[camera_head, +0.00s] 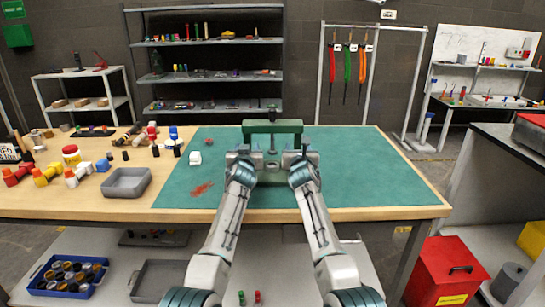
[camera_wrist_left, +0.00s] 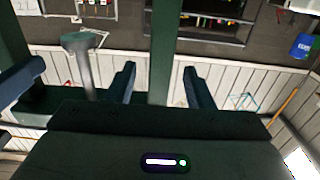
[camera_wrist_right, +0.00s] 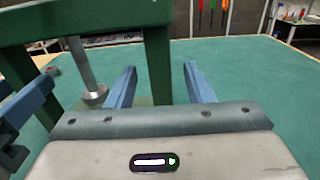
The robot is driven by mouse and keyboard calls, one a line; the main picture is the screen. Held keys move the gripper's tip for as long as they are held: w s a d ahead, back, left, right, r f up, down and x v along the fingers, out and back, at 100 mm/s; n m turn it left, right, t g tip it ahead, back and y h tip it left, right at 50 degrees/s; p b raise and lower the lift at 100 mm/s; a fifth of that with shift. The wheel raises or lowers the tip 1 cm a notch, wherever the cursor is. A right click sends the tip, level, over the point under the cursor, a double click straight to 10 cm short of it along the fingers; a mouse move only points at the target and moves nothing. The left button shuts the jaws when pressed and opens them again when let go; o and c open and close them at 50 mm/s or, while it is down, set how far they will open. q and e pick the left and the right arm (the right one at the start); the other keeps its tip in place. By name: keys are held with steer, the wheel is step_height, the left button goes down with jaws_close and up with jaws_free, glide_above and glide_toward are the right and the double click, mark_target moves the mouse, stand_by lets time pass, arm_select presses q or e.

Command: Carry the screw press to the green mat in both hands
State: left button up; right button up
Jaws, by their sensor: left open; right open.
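The green screw press (camera_head: 288,127) is upright over the green mat (camera_head: 370,170), at its middle. Its top bar and screw show in the head view; my grippers hide much of its lower part, so I cannot tell how its base rests. My left gripper (camera_head: 243,158) is at its left upright; in the left wrist view that green post (camera_wrist_left: 163,50) stands between the open fingers. My right gripper (camera_head: 301,158) is at the right upright; in the right wrist view the post (camera_wrist_right: 157,60) stands between the open fingers. The metal screw (camera_wrist_right: 86,70) hangs inside the frame.
A grey tray (camera_head: 126,182), bottles and small parts crowd the wooden table (camera_head: 90,205) at left. The mat's right side is clear. A red bin (camera_head: 445,275) stands at right.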

arm_select(q)
steer(key=shift+w, duration=1.4)
arm_select(e)
steer(key=shift+w, duration=1.4)
arm_select(q)
jaws_close()
arm_select(e)
jaws_close()
